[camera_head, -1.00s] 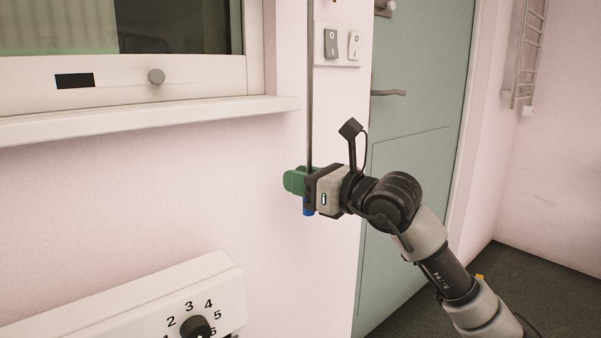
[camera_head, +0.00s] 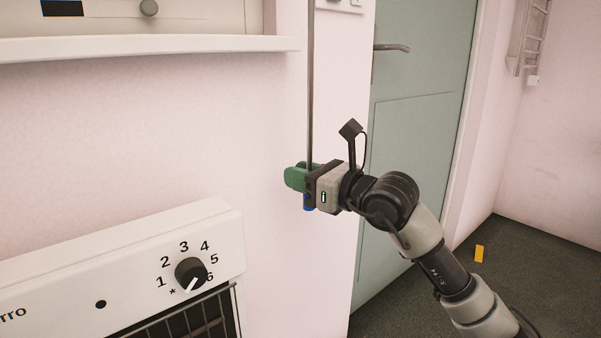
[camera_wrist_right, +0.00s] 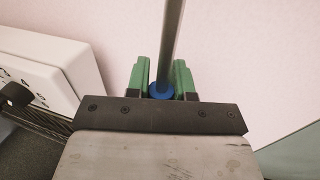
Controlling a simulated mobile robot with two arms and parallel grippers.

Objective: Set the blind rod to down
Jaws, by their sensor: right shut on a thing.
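The blind rod (camera_head: 311,90) is a thin grey vertical rod that runs down from the top of the head view, in front of the pink wall. Its blue lower end (camera_head: 308,202) shows just below my right gripper (camera_head: 299,178). The green fingers of the right gripper are shut on the rod near that end. In the right wrist view the rod (camera_wrist_right: 172,45) stands between the two green fingers (camera_wrist_right: 161,80), with the blue end (camera_wrist_right: 161,91) between them. The rod's top is out of view. My left gripper is not in view.
A white heater or cooker panel (camera_head: 120,258) with a numbered knob (camera_head: 190,273) stands at the lower left. A white window sill (camera_head: 150,46) is above it. A green door (camera_head: 415,150) is behind my right arm. A yellow piece (camera_head: 479,254) lies on the dark floor.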

